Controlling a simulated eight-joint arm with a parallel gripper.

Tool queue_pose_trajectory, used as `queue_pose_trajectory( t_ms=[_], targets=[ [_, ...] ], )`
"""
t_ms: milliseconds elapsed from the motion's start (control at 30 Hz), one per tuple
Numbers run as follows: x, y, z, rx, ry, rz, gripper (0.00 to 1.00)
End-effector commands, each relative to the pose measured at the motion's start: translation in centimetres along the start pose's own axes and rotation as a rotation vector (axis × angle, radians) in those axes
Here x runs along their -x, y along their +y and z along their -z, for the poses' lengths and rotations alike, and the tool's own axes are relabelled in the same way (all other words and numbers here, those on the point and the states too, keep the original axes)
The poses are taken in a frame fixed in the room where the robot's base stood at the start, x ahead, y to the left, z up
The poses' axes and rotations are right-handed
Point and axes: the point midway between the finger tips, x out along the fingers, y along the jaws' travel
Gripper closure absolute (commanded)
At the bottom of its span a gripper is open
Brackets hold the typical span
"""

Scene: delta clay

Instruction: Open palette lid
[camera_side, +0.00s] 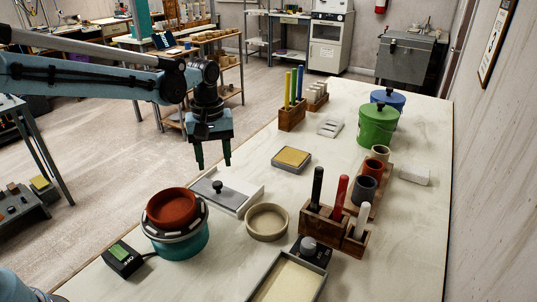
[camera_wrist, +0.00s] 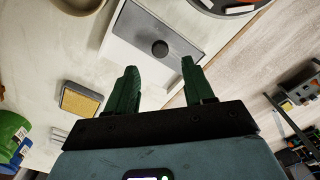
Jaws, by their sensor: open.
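The palette (camera_side: 248,200) is a shallow white box near the left edge of the table. A grey sliding-type lid (camera_side: 205,190) with a dark round knob (camera_side: 217,187) covers part of its top. In the wrist view the lid (camera_wrist: 142,27) and its knob (camera_wrist: 160,47) show just beyond the fingertips. My gripper (camera_side: 213,162) hangs above the lid with its green fingers pointing down, open and empty. In the wrist view the fingers of my gripper (camera_wrist: 158,68) stand apart, and the knob appears between and beyond them. No contact shows.
A beige bowl (camera_side: 266,222) stands just right of the palette. A teal wheel with a red bowl (camera_side: 172,208) stands in front. A wooden tool holder (camera_side: 335,228), a yellow sponge tray (camera_side: 291,159) and a green bucket (camera_side: 377,128) are farther right. Bare tabletop lies behind the palette.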

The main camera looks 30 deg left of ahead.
Motion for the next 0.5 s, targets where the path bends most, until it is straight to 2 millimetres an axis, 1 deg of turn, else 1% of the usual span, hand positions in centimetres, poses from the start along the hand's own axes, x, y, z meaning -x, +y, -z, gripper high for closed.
queue_pose_trajectory(
  t_ms=[33, 200, 333, 500],
  targets=[
    [-1.0, 0.0, 0.0, 0.0, 0.0, 0.0, 0.48],
    [-3.7, 0.0, 0.0, -0.001, 0.001, -0.001, 0.48],
    [-5.2, 0.0, 0.0, -0.001, 0.001, -0.001, 0.48],
    [-6.2, 0.0, 0.0, -0.001, 0.001, -0.001, 0.48]
  ],
)
